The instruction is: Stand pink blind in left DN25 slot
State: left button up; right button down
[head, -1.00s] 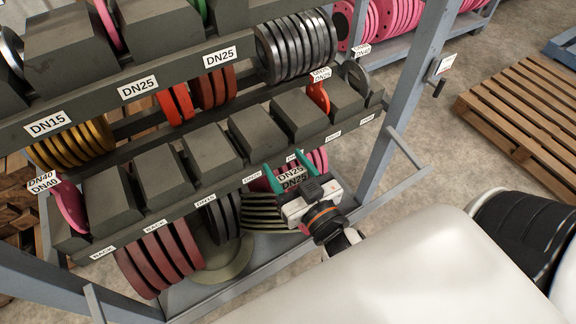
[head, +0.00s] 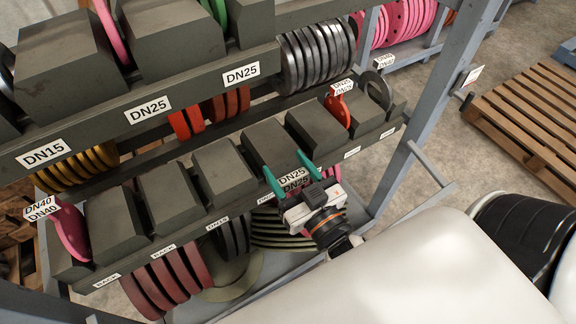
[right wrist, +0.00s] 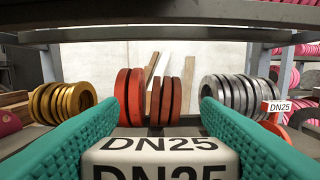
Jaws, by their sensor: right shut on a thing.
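My right gripper (head: 285,165), with green fingers, is shut on a white DN25 tag (head: 292,178). The tag also shows between the fingers in the right wrist view (right wrist: 160,155). The gripper is in front of the lower shelf's dark blocks. One pink disc (head: 69,230) stands at the left end of the lower shelf beside a DN40 tag. Another pink disc (head: 108,32) stands between dark blocks on the upper shelf, its top cut off. The upper shelf edge carries a left DN25 label (head: 148,110) and a right DN25 label (head: 241,74). My left gripper is not in view.
Yellow discs (head: 75,165), red discs (head: 225,103) and grey metal discs (head: 316,55) stand on the rack. An orange disc (head: 338,108) stands at the lower shelf's right. Dark red discs (head: 168,280) are below. A rack post (head: 425,110) and a pallet (head: 530,110) lie right.

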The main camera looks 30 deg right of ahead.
aim_at(292, 185)
jog(key=shift+s+a+f+t+b, duration=0.25)
jog(key=shift+s+t+b, duration=0.2)
jog(key=shift+s+b, duration=0.55)
jog(key=shift+s+a+f+t+b, duration=0.15)
jog(key=shift+s+t+b, duration=0.3)
jog(key=shift+b, duration=0.95)
jog(key=shift+s+r+t+b, duration=0.25)
jog(key=shift+s+t+b, duration=0.15)
jog(key=shift+s+b, duration=0.25)
jog(key=shift+w+b, duration=0.6)
jog(key=shift+w, duration=0.75)
jog(key=w+f+b, duration=0.2)
jog(key=w+b, duration=0.3)
jog(key=w, duration=1.6)
jog(key=shift+w+a+f+b, duration=0.15)
jog(key=shift+a+f+b, duration=0.15)
jog(key=shift+a, duration=0.1)
